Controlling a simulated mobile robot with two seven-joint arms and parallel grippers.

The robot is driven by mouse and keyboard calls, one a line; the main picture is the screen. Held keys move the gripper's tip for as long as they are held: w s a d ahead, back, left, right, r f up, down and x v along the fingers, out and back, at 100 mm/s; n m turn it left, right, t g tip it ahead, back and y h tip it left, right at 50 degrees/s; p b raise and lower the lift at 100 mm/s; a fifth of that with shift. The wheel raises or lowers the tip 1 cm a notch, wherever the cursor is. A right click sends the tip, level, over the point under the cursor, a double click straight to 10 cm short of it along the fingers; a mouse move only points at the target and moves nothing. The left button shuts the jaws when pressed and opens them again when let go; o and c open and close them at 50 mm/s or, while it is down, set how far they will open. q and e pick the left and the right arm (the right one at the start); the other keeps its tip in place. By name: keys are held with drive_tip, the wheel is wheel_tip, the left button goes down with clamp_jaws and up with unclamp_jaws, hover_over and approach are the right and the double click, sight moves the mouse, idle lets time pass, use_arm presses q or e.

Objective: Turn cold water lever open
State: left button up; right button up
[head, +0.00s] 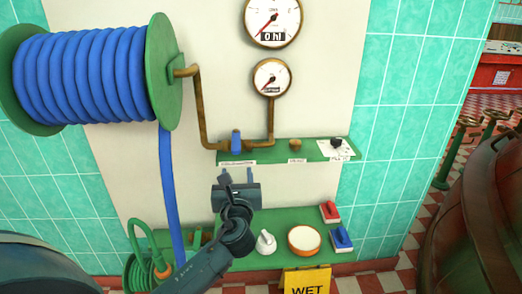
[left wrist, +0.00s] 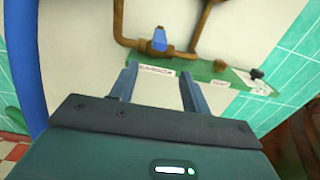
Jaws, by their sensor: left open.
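The cold water lever is a small blue handle (head: 236,141) on a copper pipe, just above the left part of a green wall shelf. It stands roughly upright in the head view. It also shows in the left wrist view (left wrist: 159,39), beyond the fingers. My left gripper (head: 237,174) is open and empty, below the lever and the shelf edge. In the left wrist view its two fingers (left wrist: 155,86) are spread apart, with bare wall and the shelf edge between them. The gripper does not touch the lever. My right gripper is not in view.
The green upper shelf (head: 268,152) lies between gripper and lever. A blue hose (head: 170,190) hangs at left from a reel (head: 90,75). Two gauges (head: 271,77) are above. A lower green shelf (head: 270,225) holds a white-topped round item, a white knob, and red and blue items.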

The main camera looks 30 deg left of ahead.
sight(236, 150)
use_arm(q)
drive_tip(key=x, duration=1.3)
clamp_jaws()
